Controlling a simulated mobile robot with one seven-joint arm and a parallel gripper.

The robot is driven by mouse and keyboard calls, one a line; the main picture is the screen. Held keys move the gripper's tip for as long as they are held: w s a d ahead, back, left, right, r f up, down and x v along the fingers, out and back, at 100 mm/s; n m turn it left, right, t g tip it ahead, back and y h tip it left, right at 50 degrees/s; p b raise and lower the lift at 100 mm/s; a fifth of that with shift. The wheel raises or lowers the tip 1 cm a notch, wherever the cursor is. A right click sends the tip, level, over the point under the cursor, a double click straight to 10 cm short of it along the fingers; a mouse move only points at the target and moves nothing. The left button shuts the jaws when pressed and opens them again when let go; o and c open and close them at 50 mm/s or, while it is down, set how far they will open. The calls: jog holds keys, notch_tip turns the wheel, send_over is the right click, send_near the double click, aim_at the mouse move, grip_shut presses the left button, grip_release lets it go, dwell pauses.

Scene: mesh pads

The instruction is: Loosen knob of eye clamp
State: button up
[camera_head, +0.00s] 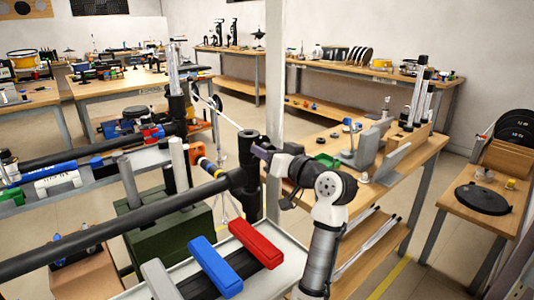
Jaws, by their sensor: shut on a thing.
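A black clamp fitting (248,144), which I take to be the eye clamp, stands at the centre of the head view, above the end of a long black bar. A thin pale rod (219,112) runs from it up to the left. My gripper (260,151) reaches in from the right at the clamp's right side. Its jaws are shut on a small part there, apparently the clamp's knob. The knob is mostly hidden by the jaws and too small to make out.
The long black bar (120,226) crosses the lower left. Below the clamp, red (255,243) and blue (214,266) blocks lie on a white tray. A white post (275,75) rises behind my gripper. A wooden bench (425,150) with stands is on the right. Open floor shows beyond.

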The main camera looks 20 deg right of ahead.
jog(key=o, duration=1)
jog(key=v, duration=1.4)
jog(key=shift+b, duration=0.45)
